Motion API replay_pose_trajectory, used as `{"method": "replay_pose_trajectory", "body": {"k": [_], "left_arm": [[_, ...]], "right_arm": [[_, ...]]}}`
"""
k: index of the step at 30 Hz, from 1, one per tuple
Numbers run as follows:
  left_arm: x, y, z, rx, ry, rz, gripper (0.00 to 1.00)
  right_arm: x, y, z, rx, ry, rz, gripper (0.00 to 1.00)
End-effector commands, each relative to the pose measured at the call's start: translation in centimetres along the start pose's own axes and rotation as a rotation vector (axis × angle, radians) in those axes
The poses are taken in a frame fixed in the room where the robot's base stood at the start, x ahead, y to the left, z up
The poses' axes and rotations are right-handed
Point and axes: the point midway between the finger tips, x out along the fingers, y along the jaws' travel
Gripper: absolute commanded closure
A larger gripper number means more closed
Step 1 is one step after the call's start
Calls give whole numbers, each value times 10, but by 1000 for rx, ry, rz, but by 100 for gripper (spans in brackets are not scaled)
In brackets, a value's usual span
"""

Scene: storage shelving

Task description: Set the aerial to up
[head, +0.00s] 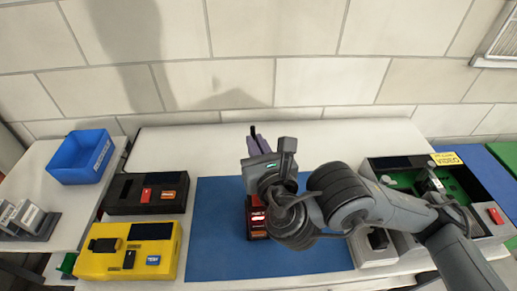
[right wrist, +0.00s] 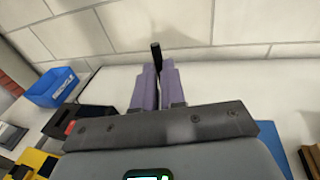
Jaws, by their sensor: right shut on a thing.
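My right gripper (head: 258,143) is over the blue mat, its purple fingers pointing toward the back wall. In the right wrist view the fingers (right wrist: 156,82) are closed around a thin black rod, which I take to be the aerial (right wrist: 156,52). Its dark tip sticks up past the fingertips and also shows in the head view (head: 252,130). A black device with red labels (head: 257,222) is on the mat beneath my right wrist, mostly hidden by the arm. Where the rod joins it is hidden. My left gripper is not in view.
A blue mat (head: 213,245) covers the middle of the white table. To its left are a black box with a red switch (head: 118,193) and a yellow box (head: 95,262). A blue bin (head: 75,168) is farther left. An open grey case with a green board (head: 402,182) stands right.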

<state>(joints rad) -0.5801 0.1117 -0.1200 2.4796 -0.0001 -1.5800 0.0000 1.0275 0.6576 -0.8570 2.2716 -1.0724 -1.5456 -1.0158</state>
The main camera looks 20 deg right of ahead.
Motion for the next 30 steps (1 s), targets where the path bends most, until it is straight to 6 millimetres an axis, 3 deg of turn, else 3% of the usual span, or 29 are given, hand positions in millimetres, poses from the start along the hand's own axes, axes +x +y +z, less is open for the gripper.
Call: {"method": "replay_pose_trajectory", "body": {"k": [12,13,18,30], "left_arm": [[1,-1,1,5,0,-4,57],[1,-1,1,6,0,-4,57],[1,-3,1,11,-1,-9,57],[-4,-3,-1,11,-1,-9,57]], "right_arm": [[-1,2,-3,-3,1,6,100],[-1,2,-3,-3,1,6,85],[-1,1,-2,-2,-1,4,63],[-5,1,1,-1,-2,3,63]]}}
